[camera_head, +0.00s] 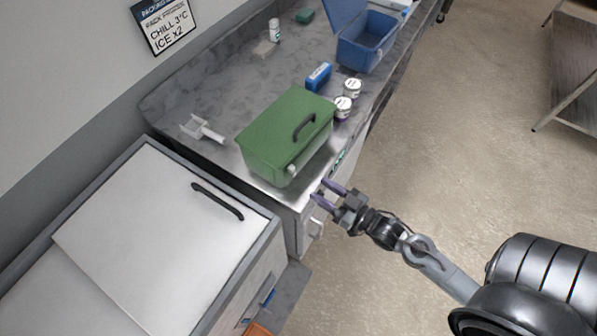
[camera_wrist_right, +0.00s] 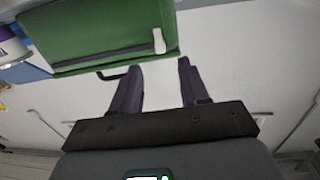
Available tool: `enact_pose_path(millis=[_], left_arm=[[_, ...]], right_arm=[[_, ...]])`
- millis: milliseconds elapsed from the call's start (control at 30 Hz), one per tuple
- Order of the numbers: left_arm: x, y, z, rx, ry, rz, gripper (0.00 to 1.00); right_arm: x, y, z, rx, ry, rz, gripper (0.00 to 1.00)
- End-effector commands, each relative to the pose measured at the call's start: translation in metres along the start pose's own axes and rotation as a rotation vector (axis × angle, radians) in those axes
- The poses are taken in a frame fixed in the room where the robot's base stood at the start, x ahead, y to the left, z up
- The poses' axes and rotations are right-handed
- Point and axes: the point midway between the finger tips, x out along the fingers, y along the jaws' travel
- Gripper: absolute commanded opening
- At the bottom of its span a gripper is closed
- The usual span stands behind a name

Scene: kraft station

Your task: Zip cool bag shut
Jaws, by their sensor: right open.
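The green cool bag (camera_head: 272,128) stands on the metal counter with its lid lying down and a black handle (camera_head: 304,127) on top. A small white zip pull (camera_head: 291,169) sits at its near front corner. The right wrist view also shows the bag (camera_wrist_right: 95,22) and the white pull (camera_wrist_right: 158,41). I cannot tell how far the zip is run. My right gripper (camera_head: 319,190) is open and empty, just off the counter's front edge, apart from the bag. In the right wrist view its fingers (camera_wrist_right: 160,66) point toward the pull. My left gripper is not in view.
Two white-lidded jars (camera_head: 343,107) and a blue pack (camera_head: 318,76) stand beyond the bag. A blue bin (camera_head: 366,42) is farther back. A white scoop (camera_head: 203,130) lies left of the bag. A white chest with a black handle (camera_head: 217,201) stands at lower left.

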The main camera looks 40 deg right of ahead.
Motion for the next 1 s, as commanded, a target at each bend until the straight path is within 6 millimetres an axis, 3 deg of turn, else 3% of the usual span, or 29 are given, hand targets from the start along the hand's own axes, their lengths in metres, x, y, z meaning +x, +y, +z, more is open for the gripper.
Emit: enact_pose_path(millis=[300, 500, 1000], left_arm=[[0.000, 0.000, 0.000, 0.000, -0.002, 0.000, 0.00], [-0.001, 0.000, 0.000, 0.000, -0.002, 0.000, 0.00], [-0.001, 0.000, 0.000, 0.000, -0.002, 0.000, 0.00]], right_arm=[[0.053, 0.000, -0.001, 0.000, 0.004, 0.000, 0.45], [0.077, 0.000, -0.001, 0.000, 0.003, 0.000, 0.45], [0.088, -0.001, 0.000, 0.000, 0.000, 0.000, 0.45]])
